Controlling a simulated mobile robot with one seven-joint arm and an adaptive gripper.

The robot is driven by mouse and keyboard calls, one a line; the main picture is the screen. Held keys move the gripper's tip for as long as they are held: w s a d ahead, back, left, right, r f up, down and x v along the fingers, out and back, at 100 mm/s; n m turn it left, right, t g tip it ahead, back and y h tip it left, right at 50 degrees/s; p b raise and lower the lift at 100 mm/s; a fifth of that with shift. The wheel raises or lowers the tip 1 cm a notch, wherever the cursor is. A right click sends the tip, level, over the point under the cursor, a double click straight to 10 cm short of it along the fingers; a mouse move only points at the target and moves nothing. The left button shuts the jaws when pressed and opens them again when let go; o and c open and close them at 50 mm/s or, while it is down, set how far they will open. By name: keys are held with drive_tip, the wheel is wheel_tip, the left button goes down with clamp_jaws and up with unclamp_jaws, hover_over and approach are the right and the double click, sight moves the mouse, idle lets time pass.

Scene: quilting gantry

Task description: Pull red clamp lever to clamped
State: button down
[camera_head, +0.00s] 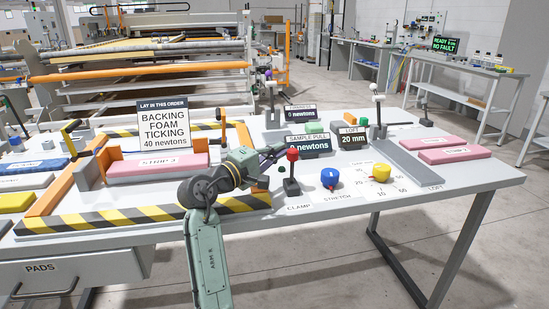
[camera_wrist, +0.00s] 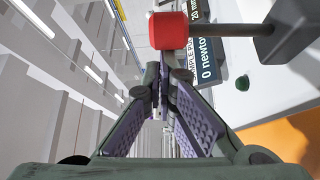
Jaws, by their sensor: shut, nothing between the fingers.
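The red clamp lever (camera_head: 292,154) has a red knob on a dark stalk that stands roughly upright from a dark base, behind the CLAMP label (camera_head: 300,207). My gripper (camera_head: 279,149) is at knob height, just left of the knob. In the wrist view the red knob (camera_wrist: 168,31) is at the top centre, with its stalk running right to the dark base. My gripper's fingertips (camera_wrist: 164,62) are shut and empty, right by the knob's edge. I cannot tell whether they touch it.
A blue STRETCH knob (camera_head: 330,178) and a yellow knob (camera_head: 381,172) stand right of the lever. Two displays, SAMPLE PULL (camera_head: 308,146) and LOFT (camera_head: 353,138), stand behind. A striped frame (camera_head: 150,215) and pink STRIP 3 block (camera_head: 157,166) lie left. The front right tabletop is clear.

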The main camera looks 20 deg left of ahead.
sight(289, 152)
drive_tip(key=shift+s+d+f+m+t+h+b, duration=0.1)
drive_tip(key=shift+s+d+m+t+h+b, duration=0.4)
drive_tip(key=shift+s+m+b, duration=0.5)
drive_tip(key=shift+s+d+f+m+t+h+b, duration=0.1)
drive_tip(key=shift+s+d+m+t+h+b, duration=0.15)
drive_tip(key=shift+s+d+m+b, duration=0.75)
drive_tip(key=shift+w+a+n+b, duration=0.25)
drive_tip(key=shift+a+n+b, duration=0.05)
